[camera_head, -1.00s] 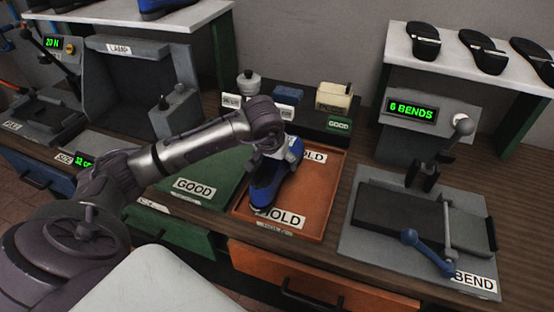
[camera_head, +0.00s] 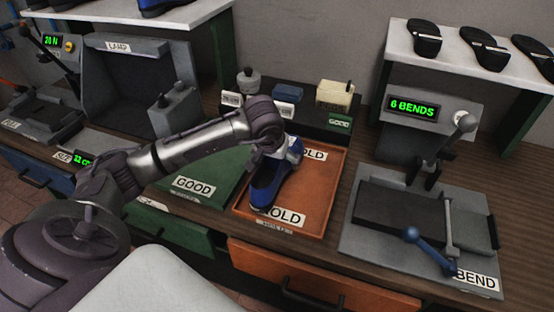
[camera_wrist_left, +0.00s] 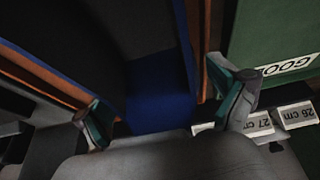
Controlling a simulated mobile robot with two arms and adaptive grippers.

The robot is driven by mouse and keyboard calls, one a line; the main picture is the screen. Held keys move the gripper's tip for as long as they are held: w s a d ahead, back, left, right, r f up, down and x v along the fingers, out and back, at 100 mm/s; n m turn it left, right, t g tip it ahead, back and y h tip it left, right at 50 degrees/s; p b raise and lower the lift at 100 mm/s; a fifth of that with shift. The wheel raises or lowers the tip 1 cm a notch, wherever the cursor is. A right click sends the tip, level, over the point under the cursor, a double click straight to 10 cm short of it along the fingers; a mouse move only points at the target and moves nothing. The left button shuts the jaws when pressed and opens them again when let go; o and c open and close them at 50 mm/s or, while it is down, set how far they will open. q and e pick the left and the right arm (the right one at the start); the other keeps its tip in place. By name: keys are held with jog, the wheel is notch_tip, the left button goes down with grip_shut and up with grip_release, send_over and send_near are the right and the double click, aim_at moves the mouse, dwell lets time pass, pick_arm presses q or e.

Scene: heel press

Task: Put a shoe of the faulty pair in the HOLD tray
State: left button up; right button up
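A blue and black shoe (camera_head: 267,187) is in the orange HOLD tray (camera_head: 318,205) in the head view, at its left side, covering part of the front HOLD label. My left gripper (camera_head: 283,153) is at the rear end of the shoe, over the tray. In the left wrist view, the gripper's fingers (camera_wrist_left: 165,105) are spread on either side of the blue shoe end (camera_wrist_left: 160,95), with gaps showing beside it. The shoe's underside contact with the tray is hidden. My right gripper is not in view.
The green GOOD tray (camera_head: 212,172) lies left of the HOLD tray, partly under my left arm. The bend press (camera_head: 410,215) stands to the right. A shelf (camera_head: 460,75) with several dark sandals is at back right. Small blocks sit on a dark stand (camera_head: 300,115) behind the trays.

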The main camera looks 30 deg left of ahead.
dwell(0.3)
pick_arm(q)
jog(key=v, duration=1.2)
